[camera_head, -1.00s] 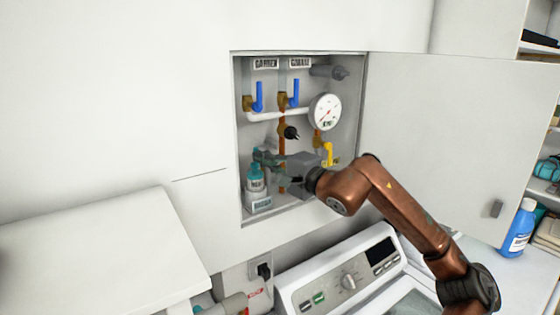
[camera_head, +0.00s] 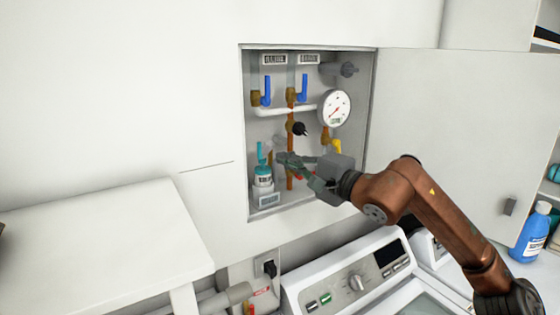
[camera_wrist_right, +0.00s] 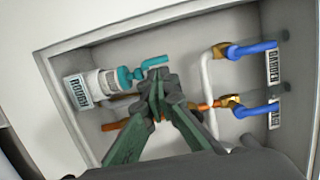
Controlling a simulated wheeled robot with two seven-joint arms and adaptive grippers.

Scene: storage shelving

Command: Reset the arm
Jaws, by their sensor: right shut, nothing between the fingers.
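My right gripper (camera_head: 284,160) reaches into the open wall cabinet (camera_head: 243,140) from the right. Its green fingers are closed together and hold nothing. They are in front of the copper pipe (camera_head: 290,180), to the upper right of a white canister with a teal top (camera_head: 263,180). In the right wrist view, the shut fingers (camera_wrist_right: 158,82) point toward the teal fitting of the canister (camera_wrist_right: 103,82), whose label reads "ROUGH". I cannot tell whether they touch anything. The gripper body hides part of the lower right pipework. My left gripper is not in view.
Inside the cabinet are two blue valve handles (camera_head: 266,92) (camera_head: 304,88), a gauge (camera_head: 336,108) and a yellow handle (camera_head: 335,147). The cabinet door (camera_head: 450,120) stands open to the right. Below are a washing machine (camera_head: 345,272) and a blue bottle (camera_head: 532,235).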

